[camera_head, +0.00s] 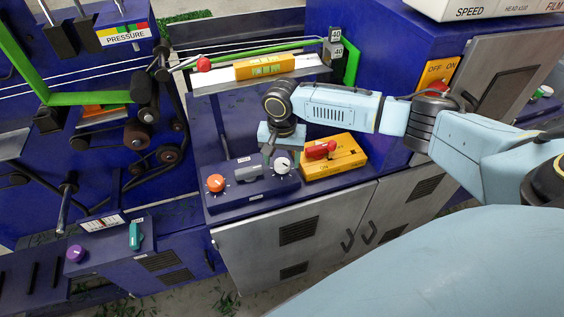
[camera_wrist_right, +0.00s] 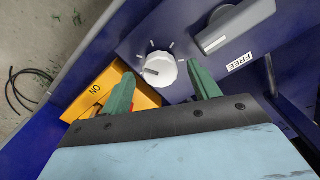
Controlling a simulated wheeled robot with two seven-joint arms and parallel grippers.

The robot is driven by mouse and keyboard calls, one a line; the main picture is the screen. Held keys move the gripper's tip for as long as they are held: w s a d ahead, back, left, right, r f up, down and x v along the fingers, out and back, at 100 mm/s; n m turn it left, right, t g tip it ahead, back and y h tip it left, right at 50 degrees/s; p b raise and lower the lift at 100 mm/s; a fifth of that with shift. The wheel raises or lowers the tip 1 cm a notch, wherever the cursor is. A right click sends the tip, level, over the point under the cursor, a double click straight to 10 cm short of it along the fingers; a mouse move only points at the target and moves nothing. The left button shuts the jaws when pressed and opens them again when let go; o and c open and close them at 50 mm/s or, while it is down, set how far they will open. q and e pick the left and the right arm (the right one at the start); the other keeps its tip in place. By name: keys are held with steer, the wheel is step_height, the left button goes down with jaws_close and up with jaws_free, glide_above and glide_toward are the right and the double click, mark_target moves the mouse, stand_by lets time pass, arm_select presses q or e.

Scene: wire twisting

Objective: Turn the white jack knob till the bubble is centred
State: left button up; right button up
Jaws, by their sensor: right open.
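The white jack knob (camera_head: 282,165) sits at the right end of a dark control panel on the blue machine. It also shows in the right wrist view (camera_wrist_right: 160,69), with tick marks around it. My right gripper (camera_head: 268,152) is over the panel by the knob. In the wrist view its green fingers (camera_wrist_right: 163,85) are open, one to each side of the knob's lower part, with nothing held. Whether they touch it I cannot tell. The yellow spirit level (camera_head: 264,67) with a green vial lies on the rail behind; its bubble is too small to place. My left gripper is not in view.
An orange knob (camera_head: 216,182) and a grey lever handle (camera_head: 249,172) share the panel. A yellow box with a red switch (camera_head: 320,150) stands right of the knob. In the wrist view, a grey handle (camera_wrist_right: 234,26) and a FREE label are close by on the right.

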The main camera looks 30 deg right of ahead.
steer(key=shift+f, duration=0.6)
